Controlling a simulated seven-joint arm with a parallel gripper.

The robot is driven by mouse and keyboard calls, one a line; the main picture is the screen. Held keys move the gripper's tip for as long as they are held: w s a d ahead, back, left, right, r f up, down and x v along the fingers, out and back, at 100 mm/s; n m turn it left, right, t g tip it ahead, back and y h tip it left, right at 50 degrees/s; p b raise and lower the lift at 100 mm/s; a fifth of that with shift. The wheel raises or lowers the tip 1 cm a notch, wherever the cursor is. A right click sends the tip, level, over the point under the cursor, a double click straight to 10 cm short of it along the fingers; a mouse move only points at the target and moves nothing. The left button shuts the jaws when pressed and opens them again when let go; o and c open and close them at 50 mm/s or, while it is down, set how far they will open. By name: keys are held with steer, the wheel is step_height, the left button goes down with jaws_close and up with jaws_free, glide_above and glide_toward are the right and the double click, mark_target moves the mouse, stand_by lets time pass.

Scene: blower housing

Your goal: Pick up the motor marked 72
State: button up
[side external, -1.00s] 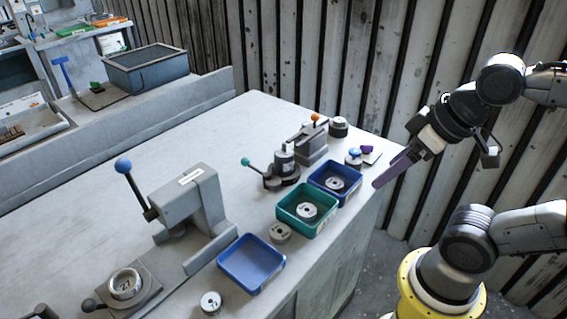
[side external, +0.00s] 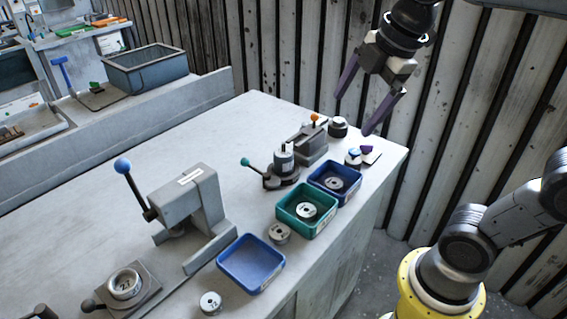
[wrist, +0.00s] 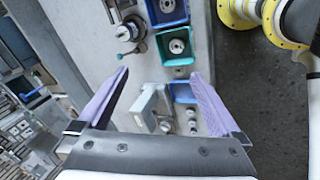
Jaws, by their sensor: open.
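Several round grey motors are in view. One on the bench near the front edge (side external: 210,302) carries a mark that looks like 7 and another digit, too small to read surely. One in the press base (side external: 124,285) has a mark that looks like 27. Another motor (side external: 279,233) lies beside the teal tray (side external: 285,217), one sits in that tray (side external: 306,210), and one in the dark blue tray (side external: 334,184). My gripper (side external: 352,115) is open and empty, high above the back right of the bench. The wrist view shows its purple fingers (wrist: 160,73) spread wide.
An empty blue tray (side external: 250,263) lies near the front edge. A grey press (side external: 190,205) with a blue-knobbed lever stands left of it. A clamp fixture (side external: 283,165) with a teal-knobbed lever stands behind the trays. The bench's left middle is clear.

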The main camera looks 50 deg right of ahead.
steer(key=w+d+n+g, duration=0.1)
steer(key=w+n, duration=0.3)
steer(key=w, duration=0.3)
steer(key=n+g, duration=0.3)
glide_above(284, 152)
step_height(284, 152, down, 9)
steer(key=shift+m, duration=0.3)
steer(key=f, duration=0.5)
steer(key=d+f, duration=0.1)
steer(key=f, duration=0.2)
steer(key=shift+w+f, duration=0.25)
steer(key=shift+f, duration=0.1)
steer(key=shift+a+f, duration=0.2)
steer(key=shift+f, duration=2.95)
jaws_close()
steer(key=shift+r, duration=0.1)
